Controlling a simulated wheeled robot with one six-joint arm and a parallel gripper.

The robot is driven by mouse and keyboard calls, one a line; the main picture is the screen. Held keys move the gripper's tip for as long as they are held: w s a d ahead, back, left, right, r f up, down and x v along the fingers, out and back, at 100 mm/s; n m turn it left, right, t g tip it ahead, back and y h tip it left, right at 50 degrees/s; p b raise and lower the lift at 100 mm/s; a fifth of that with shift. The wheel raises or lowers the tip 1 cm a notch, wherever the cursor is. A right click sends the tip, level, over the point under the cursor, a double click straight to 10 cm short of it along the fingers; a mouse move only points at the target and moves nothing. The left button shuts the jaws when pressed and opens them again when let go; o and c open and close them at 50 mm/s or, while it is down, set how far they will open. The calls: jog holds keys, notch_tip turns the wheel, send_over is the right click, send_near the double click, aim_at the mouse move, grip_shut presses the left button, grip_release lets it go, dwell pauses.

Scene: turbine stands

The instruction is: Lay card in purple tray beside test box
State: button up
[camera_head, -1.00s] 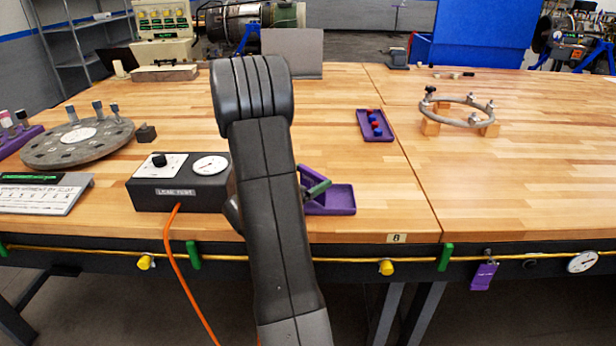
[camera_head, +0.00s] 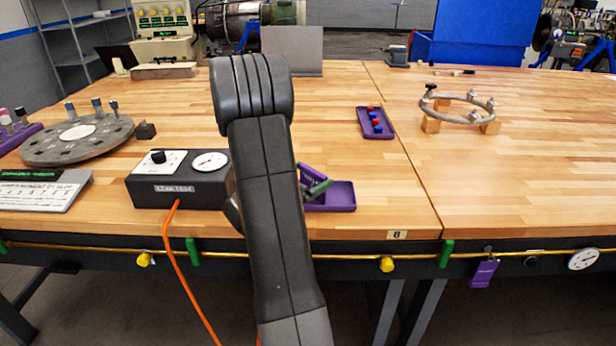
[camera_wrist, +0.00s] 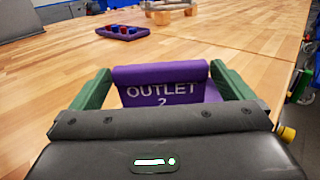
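The purple card (camera_wrist: 162,82), lettered "OUTLET 2", sits between the two green fingers of my gripper (camera_wrist: 160,88) in the wrist view. Both fingers meet its side edges, so my gripper is shut on it. In the head view the card (camera_head: 311,174) shows tilted beside a green finger, over the left part of the purple tray (camera_head: 340,196). My arm hides part of both, and I cannot tell whether the card touches the tray. The black test box (camera_head: 180,190), with a knob and a dial, stands left of my arm.
A second purple tray (camera_head: 364,126) with red and blue pieces lies further back. A metal ring (camera_head: 462,118) on wooden blocks stands to the right. A round grey plate (camera_head: 60,146) and a keyboard-like panel (camera_head: 40,197) are at left. An orange hose (camera_head: 172,255) hangs from the box.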

jog(key=shift+b+v, duration=0.4)
jog(key=shift+v, duration=3.15)
jog(key=p+x, duration=0.1)
jog(key=x, duration=0.6)
jog(key=shift+w+r, duration=0.1)
jog(key=shift+r, duration=0.05)
